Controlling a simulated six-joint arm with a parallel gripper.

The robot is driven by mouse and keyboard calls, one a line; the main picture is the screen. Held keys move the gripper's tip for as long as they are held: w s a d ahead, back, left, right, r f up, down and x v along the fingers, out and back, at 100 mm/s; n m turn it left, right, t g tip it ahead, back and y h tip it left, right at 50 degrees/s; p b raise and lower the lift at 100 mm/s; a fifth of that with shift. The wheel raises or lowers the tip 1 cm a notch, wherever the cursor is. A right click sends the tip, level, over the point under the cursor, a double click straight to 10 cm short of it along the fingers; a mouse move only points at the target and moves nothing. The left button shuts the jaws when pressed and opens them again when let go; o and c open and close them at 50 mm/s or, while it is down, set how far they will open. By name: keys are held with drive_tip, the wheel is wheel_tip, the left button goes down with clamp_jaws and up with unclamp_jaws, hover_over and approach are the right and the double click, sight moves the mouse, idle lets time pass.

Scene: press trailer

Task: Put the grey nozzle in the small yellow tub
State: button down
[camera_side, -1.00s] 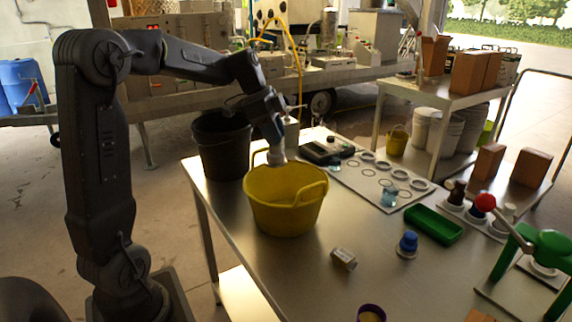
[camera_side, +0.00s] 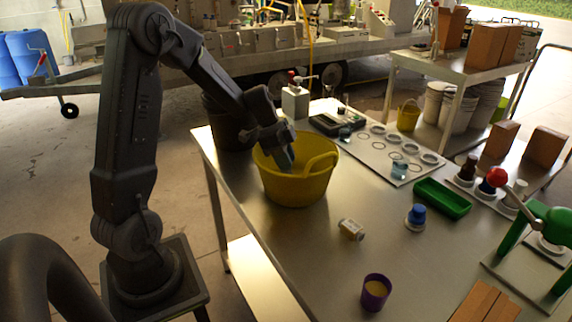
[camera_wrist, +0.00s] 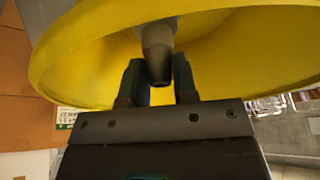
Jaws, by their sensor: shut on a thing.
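In the wrist view my gripper (camera_wrist: 160,88) is shut on the grey nozzle (camera_wrist: 158,52), which sits between the two fingers. The yellow inner wall (camera_wrist: 225,60) surrounds the nozzle there. In the side view I cannot clearly tell the nozzle from the gripper. Whether the nozzle touches the tub floor cannot be told.
A black bucket (camera_side: 226,128) stands close behind the tub. A white pump bottle (camera_side: 295,101) is behind it. To the right are a sheet with rings (camera_side: 375,145), a green tray (camera_side: 442,198) and a blue-capped item (camera_side: 416,216). A purple cup (camera_side: 375,291) stands in front.

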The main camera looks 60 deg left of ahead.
drive_tip(key=shift+f, duration=1.05)
drive_tip(key=shift+f, duration=0.15)
drive_tip(key=c, duration=0.9)
unclamp_jaws()
